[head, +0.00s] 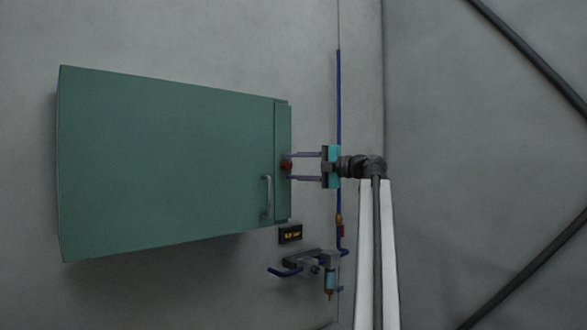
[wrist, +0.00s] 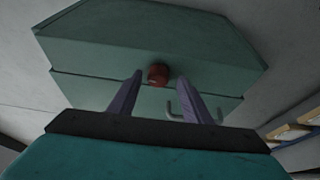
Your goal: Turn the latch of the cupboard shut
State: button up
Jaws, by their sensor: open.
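The green cupboard (head: 165,165) is on the grey wall at the left in the head view, its door closed. Its red latch knob (head: 287,166) sits on the narrow door side at the right. In the wrist view the latch (wrist: 158,75) is ahead, just beyond the fingertips and between their lines. My gripper (head: 291,167) is open, its two purple fingers pointing left, one above and one below the latch in the head view. It also shows in the wrist view (wrist: 163,85). Whether a finger touches the latch I cannot tell.
A grey handle (head: 267,196) is on the cupboard near the latch. Below are a small dark sign (head: 290,234) with orange lettering and a bracket (head: 310,260) with blue parts. A blue pipe (head: 339,100) runs vertically behind my gripper. Left of the cupboard is bare wall.

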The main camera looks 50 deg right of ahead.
jog(key=shift+s, duration=0.15)
jog(key=b+v, duration=0.2)
jog(key=v, duration=1.1)
jog(key=shift+s, duration=0.25)
jog(key=shift+d, duration=0.1)
